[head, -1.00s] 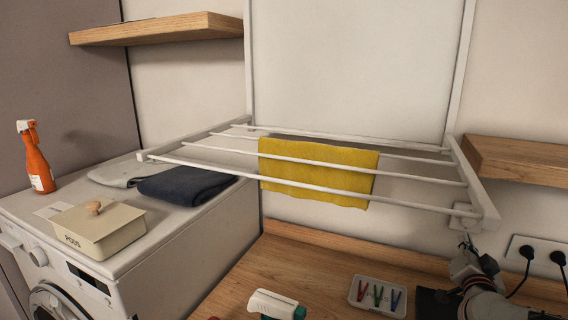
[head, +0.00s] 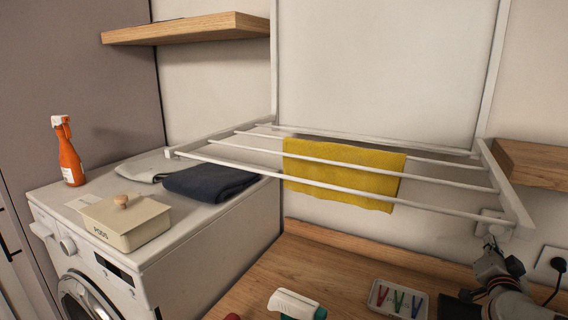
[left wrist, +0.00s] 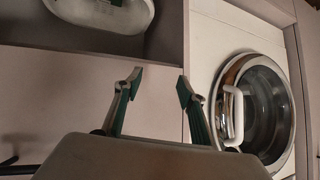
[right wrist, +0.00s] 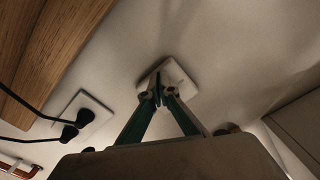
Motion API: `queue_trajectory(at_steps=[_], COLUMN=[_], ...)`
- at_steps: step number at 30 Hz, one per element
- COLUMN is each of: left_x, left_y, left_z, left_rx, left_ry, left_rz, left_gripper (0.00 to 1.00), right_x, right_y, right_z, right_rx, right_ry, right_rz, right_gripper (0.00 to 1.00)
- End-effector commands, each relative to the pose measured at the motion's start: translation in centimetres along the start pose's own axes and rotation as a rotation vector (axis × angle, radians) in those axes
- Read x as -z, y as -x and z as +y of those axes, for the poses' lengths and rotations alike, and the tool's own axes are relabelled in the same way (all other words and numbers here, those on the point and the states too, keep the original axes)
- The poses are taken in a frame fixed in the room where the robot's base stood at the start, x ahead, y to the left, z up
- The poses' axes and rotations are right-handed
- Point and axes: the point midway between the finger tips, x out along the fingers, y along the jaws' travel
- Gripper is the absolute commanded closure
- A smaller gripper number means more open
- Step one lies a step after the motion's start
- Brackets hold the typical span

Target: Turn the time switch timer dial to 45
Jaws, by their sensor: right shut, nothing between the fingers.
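The time switch is a white square plate on the wall, in the right wrist view (right wrist: 181,76) and, at the right of the head view, partly behind the drying rack's end (head: 490,220). My right gripper (right wrist: 158,88) is shut, with its fingertips in front of the plate. It also shows in the head view (head: 490,243), just below the plate. The fingers cover the middle of the plate, so I cannot read the dial or tell whether they touch it. My left gripper (left wrist: 160,82) is open and empty, facing cabinet fronts and the washing machine door.
The drying rack (head: 350,190) with a yellow cloth (head: 340,170) juts out beside the switch. Plugged sockets (right wrist: 85,117) with black cables and a wooden shelf (head: 530,165) are close by. A tray of pegs (head: 398,300) and a bottle (head: 295,305) are on the counter.

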Motion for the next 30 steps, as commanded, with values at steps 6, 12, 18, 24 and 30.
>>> queue_trajectory(at_steps=[6,12,18,24,30], left_x=[0.01,0.11,0.25,0.26,0.2], left_y=[0.0,-0.03,-0.07,-0.07,-0.05], left_z=[0.02,0.19,0.43,0.44,0.31], left_rx=[0.0,0.0,0.001,0.001,0.0], left_ry=[0.001,0.007,0.017,0.017,0.012], left_rz=[0.0,0.001,0.003,0.003,0.002], left_gripper=[0.6,0.6,0.6,0.6,0.6], right_x=[0.39,0.45,0.41,0.54,-0.07], right_y=[-0.03,-0.06,-0.07,-0.13,-0.12], right_z=[-0.11,-0.22,-0.66,-0.91,-0.88], right_rx=[0.001,0.001,0.002,0.002,0.001], right_ry=[0.0,-0.001,-0.002,0.0,-0.001], right_rz=[0.003,0.005,0.005,0.008,0.006], right_gripper=[1.0,1.0,1.0,1.0,1.0])
